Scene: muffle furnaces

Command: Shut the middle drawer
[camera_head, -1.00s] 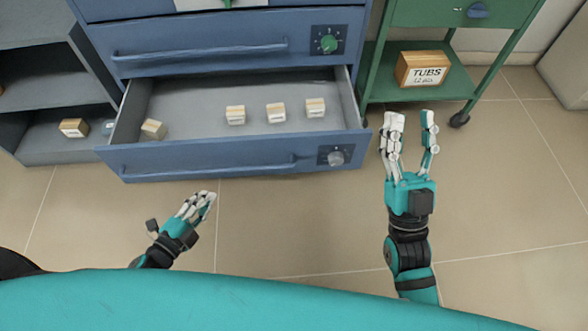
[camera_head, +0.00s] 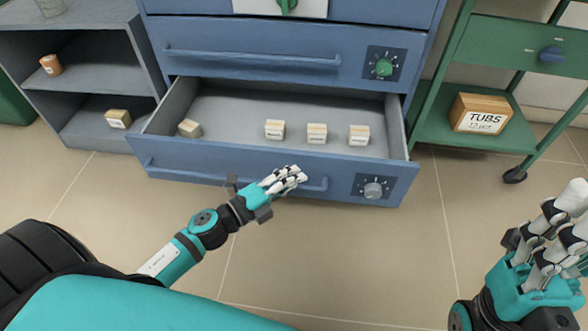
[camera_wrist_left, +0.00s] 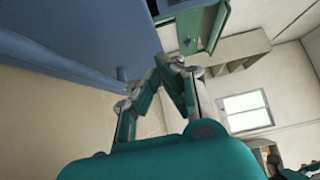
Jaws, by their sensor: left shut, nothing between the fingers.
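A blue drawer (camera_head: 250,165) of the blue cabinet (camera_head: 225,28) stands pulled out, with a long bar handle and a grey knob (camera_head: 373,190) on its front. Several small labelled blocks (camera_head: 317,133) lie inside it. A drawer with a green knob (camera_head: 384,67) above it is shut. My left gripper (camera_head: 298,175) is shut and empty in front of the open drawer's face, overlapping the handle in the picture; I cannot tell if it touches. It also shows in the left wrist view (camera_wrist_left: 175,62). My right gripper (camera_head: 580,210) is open at the right edge, partly cut off, away from the drawer.
A green cart (camera_head: 463,135) with a box labelled TUBS (camera_head: 481,113) stands right of the cabinet. A grey shelf (camera_head: 95,65) stands on the left. The tiled floor (camera_head: 340,260) before the drawer is clear.

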